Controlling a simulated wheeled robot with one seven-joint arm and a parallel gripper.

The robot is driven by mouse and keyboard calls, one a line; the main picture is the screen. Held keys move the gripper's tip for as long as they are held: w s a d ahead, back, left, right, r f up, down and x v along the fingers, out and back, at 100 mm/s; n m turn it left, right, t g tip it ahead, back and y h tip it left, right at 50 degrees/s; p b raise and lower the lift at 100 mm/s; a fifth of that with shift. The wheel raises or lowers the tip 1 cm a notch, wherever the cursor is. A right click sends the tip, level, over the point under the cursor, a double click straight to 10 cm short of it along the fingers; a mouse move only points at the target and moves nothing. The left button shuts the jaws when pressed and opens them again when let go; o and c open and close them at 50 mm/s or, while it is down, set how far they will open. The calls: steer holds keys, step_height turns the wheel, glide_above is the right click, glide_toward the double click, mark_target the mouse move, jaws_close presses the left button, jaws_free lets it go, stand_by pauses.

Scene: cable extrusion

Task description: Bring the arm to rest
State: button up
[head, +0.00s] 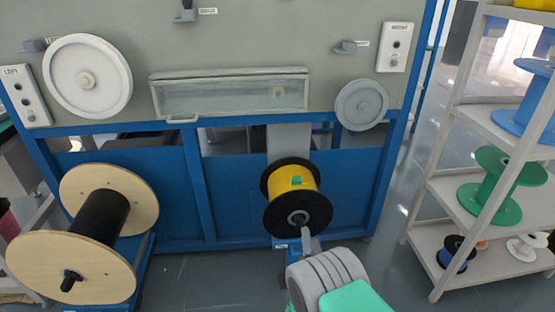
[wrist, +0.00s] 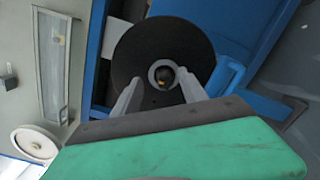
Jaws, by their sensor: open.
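My gripper (wrist: 160,92) is open in the wrist view. Its two grey fingers stand apart in front of the black flange (wrist: 165,45) of a spool, on either side of its pale hub ring. Whether the fingers touch the spool cannot be told. In the head view my arm with its green wrist cover reaches up from the bottom centre toward this spool. The spool is wound with yellow cable (head: 299,184) and has black flanges. It sits at the lower middle of the blue machine frame. In the head view my gripper (head: 306,236) is mostly hidden behind the arm.
A large wooden reel (head: 72,270) with black cable stands at the left. The grey machine panel (head: 230,45) with two round wheels rises ahead. A white shelf (head: 440,205) at the right holds green and blue spools. Floor is open between the machine and the shelf.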

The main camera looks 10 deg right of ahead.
steer(key=d+r+m+g+h+p, duration=0.35)
steer(key=d+r+m+p, duration=0.25)
steer(key=r+m+p, duration=0.45)
steer(key=d+r+m+g+h+p, duration=0.4)
steer(key=r+m, duration=0.3)
steer(key=r, duration=0.7)
steer(key=s+a+r+m+g+y+p, duration=0.3)
steer(key=s+a+r+p, duration=0.3)
steer(key=s+r+p, duration=0.2)
steer(key=s+a+r+m+g+y+p, duration=0.3)
steer(key=s+r+p, duration=0.5)
steer(key=s+r, duration=0.5)
steer(key=a+r+g+y, duration=0.1)
steer(key=a+y, duration=0.1)
steer(key=a, duration=0.1)
steer(key=shift+s+y+p, duration=0.3)
steer(key=shift+y+p, duration=0.05)
steer(key=shift+p, duration=0.05)
steer(key=shift+c, duration=0.5)
